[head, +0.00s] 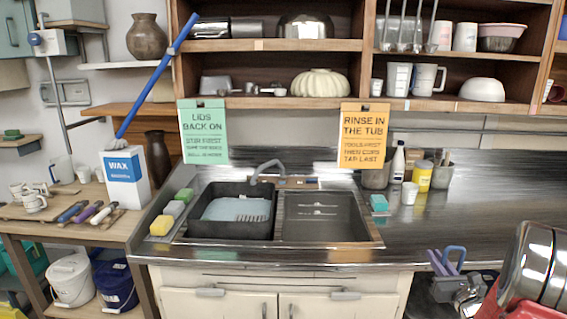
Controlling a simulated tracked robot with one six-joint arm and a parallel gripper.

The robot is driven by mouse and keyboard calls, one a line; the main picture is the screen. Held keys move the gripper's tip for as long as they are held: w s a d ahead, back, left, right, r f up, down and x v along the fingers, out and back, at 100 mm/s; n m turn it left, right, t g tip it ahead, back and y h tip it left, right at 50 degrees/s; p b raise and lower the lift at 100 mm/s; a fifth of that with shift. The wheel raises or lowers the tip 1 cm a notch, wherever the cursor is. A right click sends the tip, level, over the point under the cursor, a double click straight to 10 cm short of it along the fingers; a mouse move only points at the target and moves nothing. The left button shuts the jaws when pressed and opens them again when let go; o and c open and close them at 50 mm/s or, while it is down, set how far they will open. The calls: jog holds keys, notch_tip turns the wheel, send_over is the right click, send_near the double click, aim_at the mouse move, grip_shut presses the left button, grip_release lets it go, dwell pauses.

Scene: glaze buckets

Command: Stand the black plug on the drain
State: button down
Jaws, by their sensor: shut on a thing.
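My gripper (447,262) is at the lower right, in front of the counter's front edge and well to the right of the sink. Its grey wrist end carries blue and purple parts that point up. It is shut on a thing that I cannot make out. I cannot pick out the black plug for sure. The sink has a dark left basin (203,229) with something pale blue and a dark grille in it, and a grey right basin (330,232) with thin light marks on its back wall. I see no clear drain in either basin; the basin floors are partly hidden.
A faucet (268,169) reaches over the left basin. A yellow jar (422,176) and cups stand behind. The right counter (480,222) is clear in front.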

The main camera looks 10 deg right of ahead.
jog(key=a+f+n+y, duration=0.2)
jog(key=a+f+y, duration=0.2)
jog(key=a, duration=1)
jog(key=s+a+f+n+g+y, duration=0.1)
jog(key=a+f+n+y, duration=0.2)
jog(key=a, duration=1.1)
jog(key=s+a+f+n+g+y, duration=0.1)
jog(key=a+f+n+y, duration=0.1)
jog(key=a+f+y, duration=0.3)
jog(key=a+f, duration=0.4)
jog(key=a, duration=0.4)
jog(key=shift+s+a+n, duration=0.25)
jog(key=shift+a+n, duration=0.15)
